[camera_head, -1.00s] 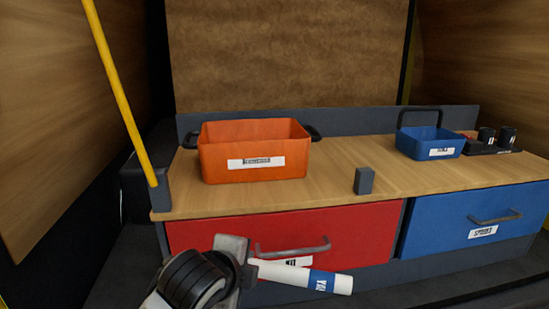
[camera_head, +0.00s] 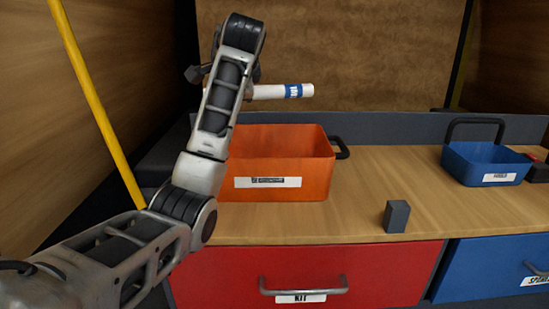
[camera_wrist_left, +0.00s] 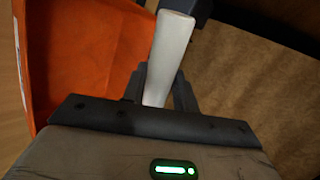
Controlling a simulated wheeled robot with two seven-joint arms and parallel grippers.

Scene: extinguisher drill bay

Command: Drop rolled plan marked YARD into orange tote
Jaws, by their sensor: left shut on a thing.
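The rolled plan (camera_head: 275,91) is a white tube with a blue band, held level above the orange tote in the head view. The lettering on its band is too small to read now. My left gripper (camera_head: 228,82) is shut on it, mostly hidden behind my arm. In the left wrist view the white tube (camera_wrist_left: 170,55) runs between the fingers of my left gripper (camera_wrist_left: 160,88). The orange tote (camera_head: 318,178) stands on the wooden bench, its left part hidden by my arm. Its wall also shows in the left wrist view (camera_wrist_left: 85,60). My right gripper is not in view.
A small grey block (camera_head: 397,216) stands on the bench (camera_head: 350,222) right of the tote. A blue bin (camera_head: 478,164) with a handle is farther right. A red drawer (camera_head: 350,262) and a blue drawer (camera_head: 500,268) are below. A yellow pole (camera_head: 95,100) leans at the left.

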